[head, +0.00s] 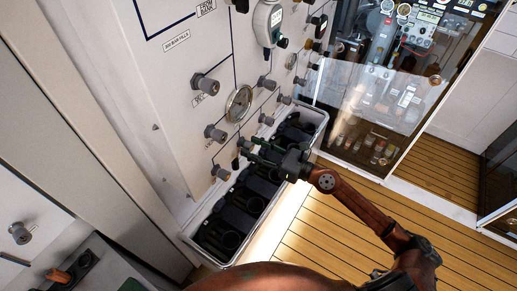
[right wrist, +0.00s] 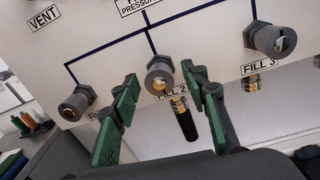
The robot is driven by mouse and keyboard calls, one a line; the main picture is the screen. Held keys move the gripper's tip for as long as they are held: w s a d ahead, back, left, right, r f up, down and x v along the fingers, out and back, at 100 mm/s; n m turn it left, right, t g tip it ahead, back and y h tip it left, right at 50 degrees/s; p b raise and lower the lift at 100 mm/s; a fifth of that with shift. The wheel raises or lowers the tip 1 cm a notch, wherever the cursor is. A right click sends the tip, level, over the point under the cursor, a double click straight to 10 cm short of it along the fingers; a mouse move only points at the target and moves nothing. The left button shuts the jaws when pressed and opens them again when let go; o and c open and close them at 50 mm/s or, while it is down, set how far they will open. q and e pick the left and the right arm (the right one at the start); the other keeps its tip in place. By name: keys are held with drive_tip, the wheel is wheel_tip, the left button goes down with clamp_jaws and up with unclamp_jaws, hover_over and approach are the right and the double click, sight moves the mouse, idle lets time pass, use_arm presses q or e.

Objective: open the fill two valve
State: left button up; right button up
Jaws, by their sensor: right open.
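The fill two valve (right wrist: 160,77) is a grey round knob with a brass-coloured centre on the white panel, in the middle of the right wrist view. The FILL 2 label (right wrist: 172,90) is beneath it, partly covered. My right gripper (right wrist: 164,82) is open, with one green finger on each side of the knob; whether they touch it I cannot tell. In the head view the valve (head: 245,142) is at the tips of my right gripper (head: 247,147), which reaches in from the right. My left gripper is not in view.
Similar knobs flank it: the left one (right wrist: 75,104) and the FILL 3 one (right wrist: 272,39). A black-ended brass fitting (right wrist: 186,120) hangs below the valve. A white-rimmed bin (head: 317,124) holding dark cylinders stands below the panel. Wooden floor (head: 330,250) is clear at right.

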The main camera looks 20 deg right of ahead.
drive_tip(key=v, duration=1.2)
drive_tip(key=shift+w, duration=0.1)
